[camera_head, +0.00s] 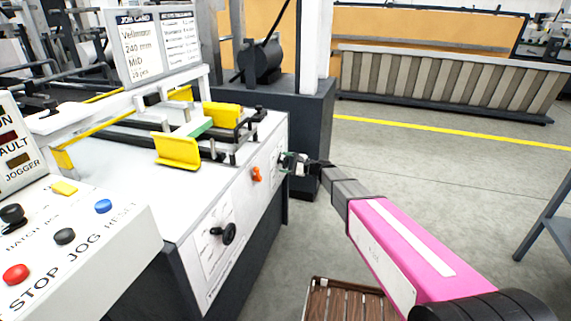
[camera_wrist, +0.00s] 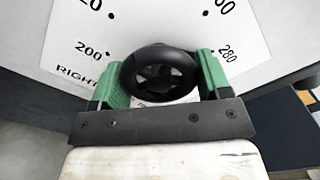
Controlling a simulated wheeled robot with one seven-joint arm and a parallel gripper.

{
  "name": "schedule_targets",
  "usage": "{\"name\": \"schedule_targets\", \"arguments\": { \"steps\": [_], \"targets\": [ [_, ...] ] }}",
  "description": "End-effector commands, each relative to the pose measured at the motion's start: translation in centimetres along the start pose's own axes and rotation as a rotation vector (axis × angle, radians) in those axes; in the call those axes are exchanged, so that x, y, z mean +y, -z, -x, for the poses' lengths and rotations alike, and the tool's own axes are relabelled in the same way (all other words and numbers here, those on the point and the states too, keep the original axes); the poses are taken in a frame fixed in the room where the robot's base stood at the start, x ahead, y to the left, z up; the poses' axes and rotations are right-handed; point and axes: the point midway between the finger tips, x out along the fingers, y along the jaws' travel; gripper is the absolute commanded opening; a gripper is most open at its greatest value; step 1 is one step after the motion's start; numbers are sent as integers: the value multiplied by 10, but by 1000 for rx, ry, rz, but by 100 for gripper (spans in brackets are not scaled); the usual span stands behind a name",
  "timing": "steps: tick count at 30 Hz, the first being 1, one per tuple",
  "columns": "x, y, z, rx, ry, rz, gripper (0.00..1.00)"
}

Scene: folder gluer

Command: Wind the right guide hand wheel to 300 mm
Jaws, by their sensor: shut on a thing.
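The right guide hand wheel (camera_wrist: 160,73) is a black round wheel on the machine's front panel. In the wrist view it sits between the green fingers of my gripper (camera_wrist: 160,80), which is shut on it. A white dial plate (camera_wrist: 130,25) behind the wheel shows marks including 200 and 280 and part of the word RIGHT. The wheel's pointer and current reading are hidden. In the head view my gripper (camera_head: 294,163) is at the far end of the machine's white front panel; the wheel is too small and covered to make out there.
Another black hand wheel (camera_head: 229,233) is on the nearer part of the panel, with an orange knob (camera_head: 257,174) between. A control box (camera_head: 90,240) with buttons stands at left. A job card (camera_head: 145,50) reads 240 mm. A slatted wooden thing (camera_head: 345,300) is on the floor below my arm.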

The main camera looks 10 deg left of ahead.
Motion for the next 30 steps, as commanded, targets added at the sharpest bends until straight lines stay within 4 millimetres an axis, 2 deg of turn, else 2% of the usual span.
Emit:
{"name": "schedule_targets", "arguments": {
  "steps": [15, 30],
  "targets": [
    [2, 0, 1, 2, 0, -416, 47],
    [3, 0, 1, 3, -1, -552, 47]
  ]
}}
